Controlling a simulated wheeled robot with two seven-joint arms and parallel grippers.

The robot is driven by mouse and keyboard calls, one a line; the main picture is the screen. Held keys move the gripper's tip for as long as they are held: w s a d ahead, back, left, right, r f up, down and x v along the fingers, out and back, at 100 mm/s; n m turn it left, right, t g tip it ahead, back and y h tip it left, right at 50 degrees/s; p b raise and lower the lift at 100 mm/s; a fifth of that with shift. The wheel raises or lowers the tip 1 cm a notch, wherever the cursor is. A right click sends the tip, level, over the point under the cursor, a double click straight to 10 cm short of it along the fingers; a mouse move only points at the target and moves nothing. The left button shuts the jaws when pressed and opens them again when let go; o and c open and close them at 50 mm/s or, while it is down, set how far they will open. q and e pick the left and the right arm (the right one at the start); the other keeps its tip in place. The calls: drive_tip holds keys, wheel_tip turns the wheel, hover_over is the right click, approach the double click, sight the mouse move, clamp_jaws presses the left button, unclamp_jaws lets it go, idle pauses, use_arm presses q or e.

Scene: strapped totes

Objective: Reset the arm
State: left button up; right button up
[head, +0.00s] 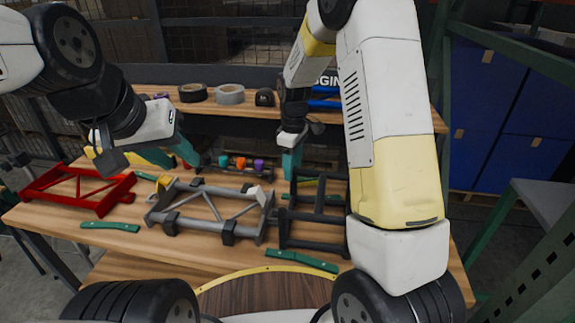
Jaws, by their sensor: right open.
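My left arm comes in from the left, and my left gripper (184,162) hangs over the back left of the wooden workbench. Its two teal fingers are apart with nothing seen between them. My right arm reaches in from the upper right. My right gripper (291,172) points down above the bench, behind the grey frame and beside the black frame. It is open, with its fingers seen nearly edge-on, and no held thing shows.
A red frame (76,190), a grey frame (208,208) and a black frame (313,228) lie on the workbench (160,248). Green strips (302,261) lie around them. Tape rolls (230,94) stand on the back shelf. Blue bins (510,115) are at right, by a green post.

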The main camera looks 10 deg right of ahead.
drive_tip(key=shift+r, duration=0.4)
